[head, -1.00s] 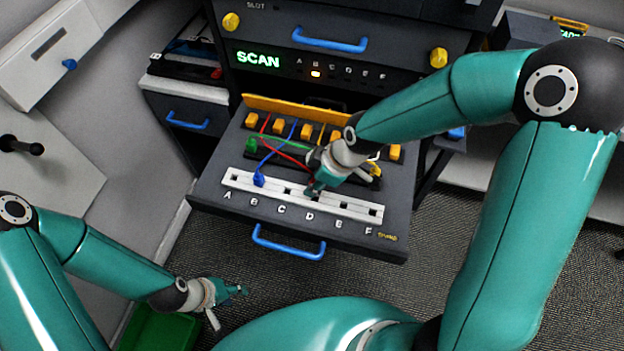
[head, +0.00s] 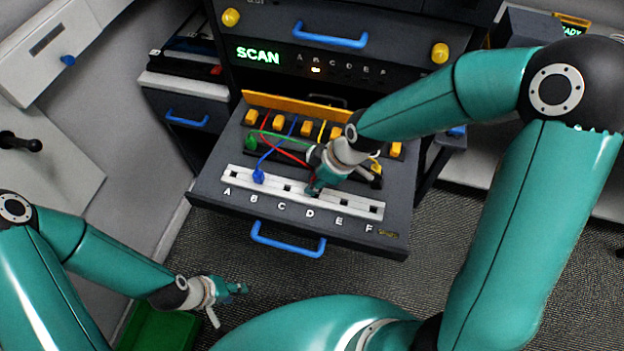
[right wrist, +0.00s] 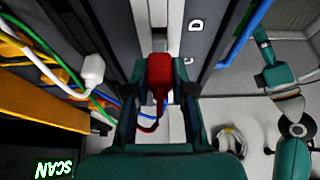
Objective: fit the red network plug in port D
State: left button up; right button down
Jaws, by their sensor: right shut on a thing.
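The red network plug (right wrist: 159,76) is between the two fingers of my right gripper (right wrist: 155,92) in the right wrist view. The gripper is shut on it. In the head view my right gripper (head: 314,187) is at the white port strip (head: 330,201), over the spot just above letter D, and hides port D and most of the plug. The red cable (head: 292,157) runs back to the left from the gripper. I cannot tell whether the plug is seated in the port. My left gripper (head: 236,289) is low at the left, away from the drawer; its opening is unclear.
A blue plug (head: 259,176) sits in port B. Green, blue and other cables cross behind the strip, near several orange blocks (head: 308,129). A white plug (right wrist: 92,70) shows in the right wrist view. The drawer has a blue handle (head: 288,243) in front. A green bin (head: 160,328) is at lower left.

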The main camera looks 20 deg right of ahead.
jog(key=shift+b, duration=0.45)
dwell(1.3)
jog(key=shift+f+b, duration=1.5)
jog(key=shift+b, duration=0.25)
dwell(1.7)
jog(key=shift+c, duration=2.1)
grip_release()
jog(key=shift+s, duration=0.1)
jog(key=shift+r+p, duration=2.3)
jog(key=shift+r, duration=1.25)
